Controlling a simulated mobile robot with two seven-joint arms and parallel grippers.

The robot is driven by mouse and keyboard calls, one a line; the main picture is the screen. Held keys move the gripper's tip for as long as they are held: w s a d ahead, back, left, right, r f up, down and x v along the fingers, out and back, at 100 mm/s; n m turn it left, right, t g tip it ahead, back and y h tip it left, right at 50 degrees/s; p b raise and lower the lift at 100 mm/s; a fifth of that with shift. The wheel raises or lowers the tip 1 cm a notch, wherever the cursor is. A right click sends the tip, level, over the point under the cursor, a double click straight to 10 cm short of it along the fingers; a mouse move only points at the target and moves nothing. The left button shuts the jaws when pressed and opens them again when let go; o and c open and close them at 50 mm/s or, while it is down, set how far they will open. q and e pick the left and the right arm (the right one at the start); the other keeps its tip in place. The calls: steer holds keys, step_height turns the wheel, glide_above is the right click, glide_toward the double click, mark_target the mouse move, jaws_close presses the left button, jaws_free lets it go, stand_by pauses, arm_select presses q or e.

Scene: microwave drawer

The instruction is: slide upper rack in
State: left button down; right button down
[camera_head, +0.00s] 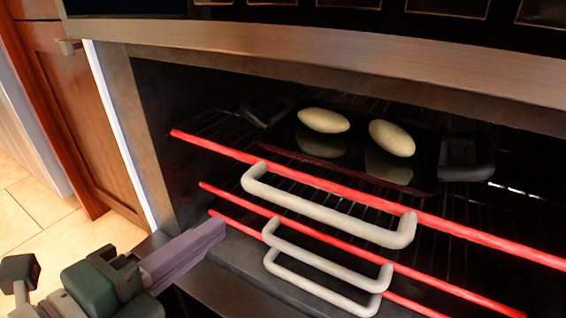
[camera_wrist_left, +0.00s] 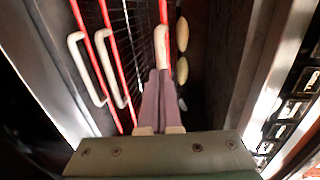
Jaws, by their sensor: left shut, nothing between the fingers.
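The upper rack (camera_head: 215,147) has a red front bar and a pale handle (camera_head: 330,212), and sits inside the open oven cavity. Its handle also shows in the left wrist view (camera_wrist_left: 160,42), just beyond the fingertips. My left gripper (camera_head: 215,232) is shut and empty, with purple fingers close together, in front of the oven at the lower left. In the left wrist view the fingers (camera_wrist_left: 157,82) point toward the rack fronts; whether they touch the handle is unclear. My right gripper is not in view.
A dark pan (camera_head: 425,178) holding two pale oval loaves (camera_head: 323,120) rests on the upper rack. Two lower racks with red bars and handles (camera_head: 325,268) lie beneath. A wooden cabinet (camera_head: 85,125) stands at left; tiled floor (camera_head: 35,200) is clear beside it.

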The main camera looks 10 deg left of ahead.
mark_target(261, 189)
arm_select(q)
steer(key=b+x, duration=0.2)
steer(key=x, duration=0.5)
steer(key=shift+w, duration=0.35)
steer(key=x, duration=0.3)
steer(key=r+x, duration=0.1)
steer(key=shift+w+d+f, duration=0.15)
steer(key=shift+w+f, duration=0.05)
steer(key=shift+w, duration=0.05)
steer(key=shift+s+f, duration=0.1)
steer(key=shift+s, duration=0.05)
